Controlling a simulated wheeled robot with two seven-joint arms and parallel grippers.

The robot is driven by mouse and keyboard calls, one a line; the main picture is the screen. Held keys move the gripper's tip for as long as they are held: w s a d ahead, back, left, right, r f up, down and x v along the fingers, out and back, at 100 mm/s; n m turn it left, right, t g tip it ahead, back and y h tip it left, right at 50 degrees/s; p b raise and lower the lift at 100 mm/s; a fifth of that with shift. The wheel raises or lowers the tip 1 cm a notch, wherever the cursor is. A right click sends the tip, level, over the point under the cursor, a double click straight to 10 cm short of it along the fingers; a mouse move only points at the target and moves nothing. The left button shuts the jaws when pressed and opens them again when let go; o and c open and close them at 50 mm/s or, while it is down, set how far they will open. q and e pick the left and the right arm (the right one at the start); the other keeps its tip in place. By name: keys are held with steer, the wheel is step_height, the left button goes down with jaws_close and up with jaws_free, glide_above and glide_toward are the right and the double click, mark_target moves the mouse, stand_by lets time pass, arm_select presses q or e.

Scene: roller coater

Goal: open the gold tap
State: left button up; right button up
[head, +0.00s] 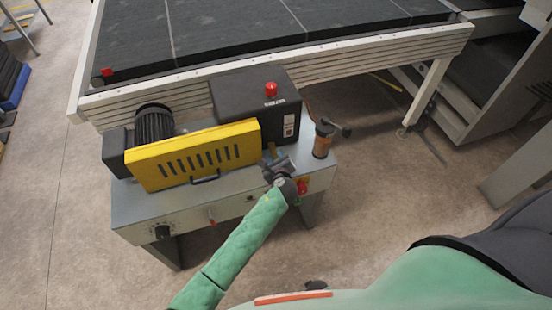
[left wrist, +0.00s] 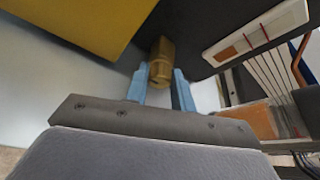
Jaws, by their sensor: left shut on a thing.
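The gold tap (left wrist: 161,50) stands upright in the left wrist view, beside the dark box and the yellow cover. In the head view only a small gold part of the tap (head: 272,148) shows, just above my left gripper (head: 275,161). In the left wrist view the blue fingers of my left gripper (left wrist: 160,86) are on both sides of the tap's lower part and shut on it. The tap's base is partly hidden between the fingers. My right gripper is not in view.
The yellow cover (head: 195,155) with slots is left of my gripper. The black box (head: 257,103) with a red button is behind it. An orange-brown cylinder with a crank (head: 322,142) stands at the right edge of the grey bench (head: 160,208). Open floor lies to the right.

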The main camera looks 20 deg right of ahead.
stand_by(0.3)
arm_select(q)
steer(key=o, duration=1)
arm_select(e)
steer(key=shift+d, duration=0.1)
arm_select(q)
steer(key=shift+s, duration=0.1)
steer(key=shift+s, duration=0.25)
steer(key=b+v, duration=0.2)
steer(key=v, duration=0.4)
steer(key=shift+a, duration=0.1)
steer(key=shift+s+r, duration=0.3)
steer(key=shift+s, duration=0.15)
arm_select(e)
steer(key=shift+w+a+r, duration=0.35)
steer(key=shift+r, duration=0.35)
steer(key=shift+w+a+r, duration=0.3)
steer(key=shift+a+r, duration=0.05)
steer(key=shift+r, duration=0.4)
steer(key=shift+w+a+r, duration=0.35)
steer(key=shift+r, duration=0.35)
arm_select(q)
steer(key=shift+a, duration=0.1)
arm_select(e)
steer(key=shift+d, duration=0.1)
